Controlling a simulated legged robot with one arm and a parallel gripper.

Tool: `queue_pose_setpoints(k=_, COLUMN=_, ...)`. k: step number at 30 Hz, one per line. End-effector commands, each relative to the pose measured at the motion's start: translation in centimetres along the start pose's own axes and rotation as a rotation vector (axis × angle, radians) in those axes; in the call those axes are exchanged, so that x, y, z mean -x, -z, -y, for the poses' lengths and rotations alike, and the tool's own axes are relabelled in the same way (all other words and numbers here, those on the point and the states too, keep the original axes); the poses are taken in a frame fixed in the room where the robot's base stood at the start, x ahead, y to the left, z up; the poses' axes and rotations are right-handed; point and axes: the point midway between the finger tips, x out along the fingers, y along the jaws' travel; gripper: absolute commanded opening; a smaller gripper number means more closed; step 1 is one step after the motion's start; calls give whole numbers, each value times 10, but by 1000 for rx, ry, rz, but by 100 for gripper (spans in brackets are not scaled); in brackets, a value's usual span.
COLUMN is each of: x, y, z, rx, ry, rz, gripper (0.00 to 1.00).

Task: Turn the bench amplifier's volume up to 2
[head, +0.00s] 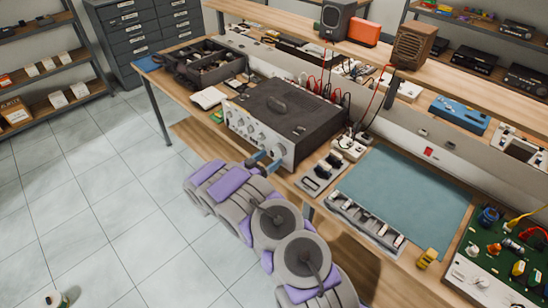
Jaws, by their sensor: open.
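The bench amplifier (285,112) is a dark box with a silver front panel (250,132) carrying several knobs. It stands on the wooden workbench, left of the blue-green mat. My gripper (262,160) is at the lower right part of the front panel, its bluish fingers apart near a knob there. I cannot tell whether the fingers touch or surround that knob. The knob markings are too small to read, and my arm comes up from below, just in front of the panel.
A blue-green mat (405,190) lies right of the amplifier, with a tray of small parts (365,222) before it. A green board (505,262) is at the far right. A divided bin (205,62) stands left.

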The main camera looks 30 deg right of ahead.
Motion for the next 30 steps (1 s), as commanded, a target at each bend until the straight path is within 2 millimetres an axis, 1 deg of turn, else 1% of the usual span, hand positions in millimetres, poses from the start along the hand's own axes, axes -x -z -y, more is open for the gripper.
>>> queue_pose_setpoints(k=1, x=-9, y=-1, z=-1, rx=-1, ry=-2, rz=0, gripper=82)
queue_pose_setpoints(k=6, x=-26, y=-1, z=0, rx=-2, ry=-1, rz=2, gripper=82)
queue_pose_setpoints(k=12, x=-34, y=0, z=0, rx=-1, ry=1, rz=1, gripper=82)
queue_pose_setpoints(k=19, x=-34, y=0, z=0, rx=0, ry=1, rz=1, gripper=82)
queue_pose_setpoints(k=20, x=-34, y=0, z=0, rx=0, ry=1, rz=1, gripper=80)
queue_pose_setpoints(k=30, x=-34, y=0, z=0, rx=-1, ry=1, rz=1, gripper=47)
